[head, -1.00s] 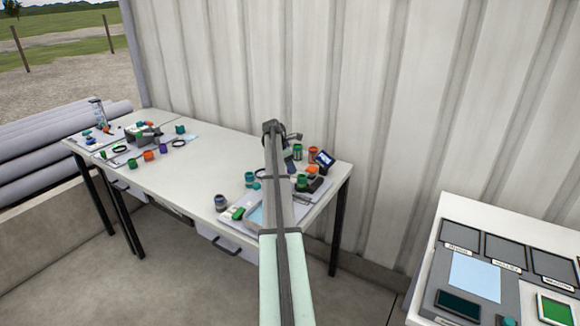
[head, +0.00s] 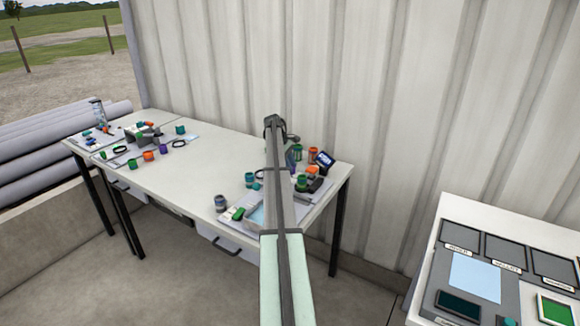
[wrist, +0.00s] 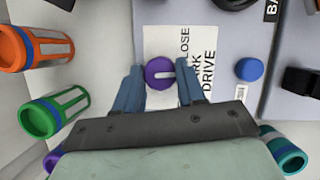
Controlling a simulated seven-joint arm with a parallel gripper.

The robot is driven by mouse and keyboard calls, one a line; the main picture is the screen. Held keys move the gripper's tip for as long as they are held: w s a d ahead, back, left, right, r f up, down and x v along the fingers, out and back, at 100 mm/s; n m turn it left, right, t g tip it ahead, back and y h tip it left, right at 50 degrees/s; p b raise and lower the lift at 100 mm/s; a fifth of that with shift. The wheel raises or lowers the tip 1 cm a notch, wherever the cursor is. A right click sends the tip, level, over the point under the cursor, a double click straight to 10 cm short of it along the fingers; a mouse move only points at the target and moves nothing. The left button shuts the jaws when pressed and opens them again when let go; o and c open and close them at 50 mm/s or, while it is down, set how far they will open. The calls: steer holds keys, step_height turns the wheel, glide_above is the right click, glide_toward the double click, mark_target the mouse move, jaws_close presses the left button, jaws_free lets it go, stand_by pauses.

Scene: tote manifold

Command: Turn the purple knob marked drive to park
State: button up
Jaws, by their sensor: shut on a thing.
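The round purple knob (wrist: 158,73) sits on a white label plate (wrist: 168,38) in the wrist view. A pale pointer mark on it points to the right of the picture. Printed words run up the plate beside it: "DRIVE", a partly covered word ending in "RK", and "LOSE". My gripper (wrist: 160,76) has its blue fingers on either side of the knob, shut on it. In the head view my arm hides the gripper's fingertips and the knob.
A blue button (wrist: 249,69) sits right of the knob on the grey panel. An orange jar (wrist: 45,47) and a green jar (wrist: 57,111) stand to the left, a teal jar (wrist: 285,150) at lower right. The head view shows the white table (head: 190,178) against a corrugated wall.

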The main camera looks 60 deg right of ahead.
steer(key=shift+m, duration=0.5)
steer(key=o, duration=1)
steer(key=shift+o, duration=0.2)
steer(key=d+v, duration=0.1)
steer(key=v, duration=1.2)
steer(key=shift+a+r, duration=0.25)
steer(key=shift+r, duration=0.2)
steer(key=shift+w, duration=0.1)
